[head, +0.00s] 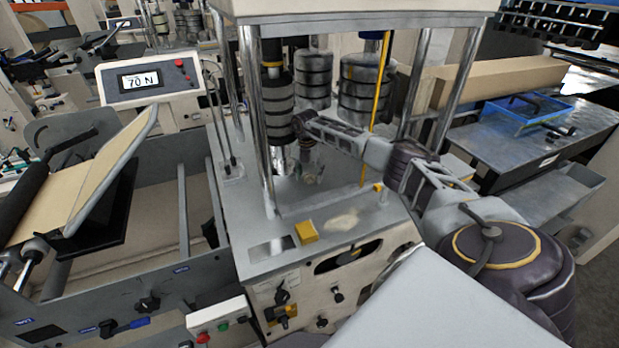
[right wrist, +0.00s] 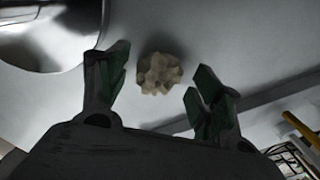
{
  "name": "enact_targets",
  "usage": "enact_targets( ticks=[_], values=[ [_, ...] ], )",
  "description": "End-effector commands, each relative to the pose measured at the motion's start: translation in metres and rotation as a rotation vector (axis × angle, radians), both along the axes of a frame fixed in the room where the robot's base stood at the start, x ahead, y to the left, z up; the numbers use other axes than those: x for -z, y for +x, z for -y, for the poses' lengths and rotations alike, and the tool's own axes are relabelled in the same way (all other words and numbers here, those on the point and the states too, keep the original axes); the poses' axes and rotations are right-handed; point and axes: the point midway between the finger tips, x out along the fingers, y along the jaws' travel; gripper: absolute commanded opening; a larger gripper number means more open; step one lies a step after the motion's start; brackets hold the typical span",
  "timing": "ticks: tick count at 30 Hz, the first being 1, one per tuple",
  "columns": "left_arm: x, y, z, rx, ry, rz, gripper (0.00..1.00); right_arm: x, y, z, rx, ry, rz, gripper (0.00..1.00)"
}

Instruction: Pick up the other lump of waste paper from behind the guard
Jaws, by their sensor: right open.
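The lump of waste paper (right wrist: 160,74) is a crumpled beige ball on a pale metal surface in the right wrist view. My right gripper (right wrist: 157,86) is open, with green-padded fingers to the left and right of the lump. The lump appears between and just beyond the fingertips, apart from both. In the head view my right gripper (head: 305,150) reaches in among the machine's posts, beside a dark cylinder; a small pale shape below it may be the lump. My left gripper is not in view.
A shiny round part (right wrist: 45,35) is close to the left finger. Chrome posts (head: 256,120) and dark stacked cylinders (head: 362,88) crowd my right arm. A blue tray (head: 528,112) is at the right.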

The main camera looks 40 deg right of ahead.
Motion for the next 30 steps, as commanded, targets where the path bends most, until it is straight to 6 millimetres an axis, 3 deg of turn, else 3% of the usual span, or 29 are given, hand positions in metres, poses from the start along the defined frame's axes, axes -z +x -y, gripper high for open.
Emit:
enact_targets(
  ticks=[17, 26, 30],
  values=[
    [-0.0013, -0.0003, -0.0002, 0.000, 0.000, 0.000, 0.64, 0.0076, -0.0003, 0.0001, -0.001, 0.000, 0.000, 0.65],
    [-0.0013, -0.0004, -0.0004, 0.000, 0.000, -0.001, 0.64, 0.0075, -0.0003, 0.0002, -0.001, -0.001, 0.001, 0.32],
    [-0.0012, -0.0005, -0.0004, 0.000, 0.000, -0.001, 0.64, 0.0075, -0.0003, 0.0002, -0.001, -0.001, 0.001, 0.32]
  ],
)
